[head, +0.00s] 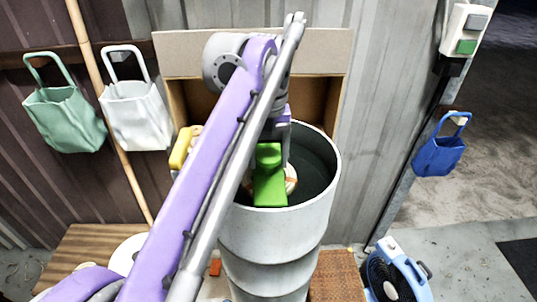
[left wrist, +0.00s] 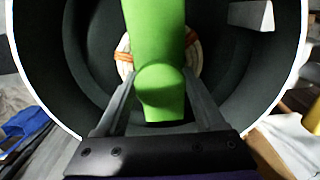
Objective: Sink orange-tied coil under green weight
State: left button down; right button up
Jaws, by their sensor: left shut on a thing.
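The green weight (head: 270,188) is at the mouth of the tall grey drum (head: 270,237). My left gripper (head: 271,150) is above it and shut on it. In the left wrist view the green weight (left wrist: 158,92) is between the two fingers (left wrist: 160,80). The pale coil (head: 292,180) with orange ties is inside the drum, mostly hidden by the weight. In the left wrist view the coil (left wrist: 124,62) shows on both sides behind the weight; I cannot tell whether they touch. My right gripper is out of view.
A cardboard box (head: 335,95) stands behind the drum. Green (head: 65,118), white (head: 136,114) and blue (head: 440,156) bags hang around it. A blue fan (head: 397,275) stands on the floor at the lower right. A yellow thing (head: 181,148) is left of the drum rim.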

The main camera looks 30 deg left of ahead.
aim_at(269, 172)
pick_arm(q)
jog(key=shift+f+b, duration=1.2)
jog(key=shift+f, duration=1.05)
grip_release()
notch_tip(269, 172, up, 11)
jog(key=p, duration=0.2)
jog(key=shift+p, duration=0.35)
jog(key=shift+s+d+f, duration=0.1)
